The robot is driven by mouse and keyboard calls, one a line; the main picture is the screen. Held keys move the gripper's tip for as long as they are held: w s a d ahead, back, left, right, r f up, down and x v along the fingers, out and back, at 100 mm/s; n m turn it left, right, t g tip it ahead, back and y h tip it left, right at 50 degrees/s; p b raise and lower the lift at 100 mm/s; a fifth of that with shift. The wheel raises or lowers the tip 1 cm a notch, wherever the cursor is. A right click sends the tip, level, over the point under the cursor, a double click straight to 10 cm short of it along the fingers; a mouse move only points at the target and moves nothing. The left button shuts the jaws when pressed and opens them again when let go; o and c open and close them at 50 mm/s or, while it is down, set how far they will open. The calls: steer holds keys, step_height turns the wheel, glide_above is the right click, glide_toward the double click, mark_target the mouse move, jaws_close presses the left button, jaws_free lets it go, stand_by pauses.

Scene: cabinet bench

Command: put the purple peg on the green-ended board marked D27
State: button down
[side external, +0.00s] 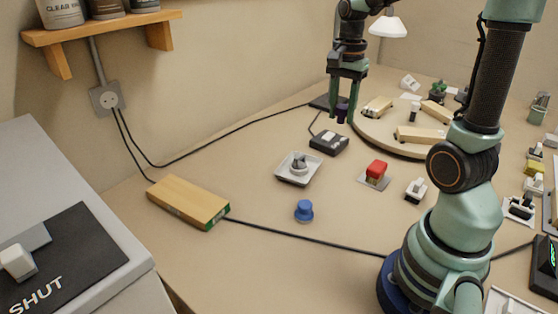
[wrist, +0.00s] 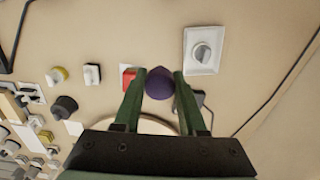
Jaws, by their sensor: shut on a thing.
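My gripper (side external: 345,108) is raised over the back of the bench in the side view. It is shut on the purple peg (side external: 341,113), which hangs between the fingertips, clear of the bench. In the wrist view the purple peg (wrist: 160,83) sits between the two green fingers of my gripper (wrist: 161,85). A wooden board (side external: 185,199) with a green end (side external: 187,218) lies flat at the left of the bench, well apart from my gripper. Its marking is too small to read. Its top is bare.
A white plate with a grey knob (side external: 298,168), a blue peg (side external: 304,211), a red button (side external: 375,172) and a dark box (side external: 329,142) stand on the bench. A black cable passes beside the board.

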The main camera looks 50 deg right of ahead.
steer(key=w+a+r, duration=0.2)
steer(key=w+a, duration=0.4)
steer(key=w, duration=0.3)
steer(key=n, duration=0.2)
glide_above(200, 206)
step_height(200, 206, down, 20)
steer(key=shift+r, duration=0.1)
steer(key=shift+c, duration=2.3)
jaws_free()
steer(key=shift+f, duration=0.2)
steer(key=shift+r, duration=0.1)
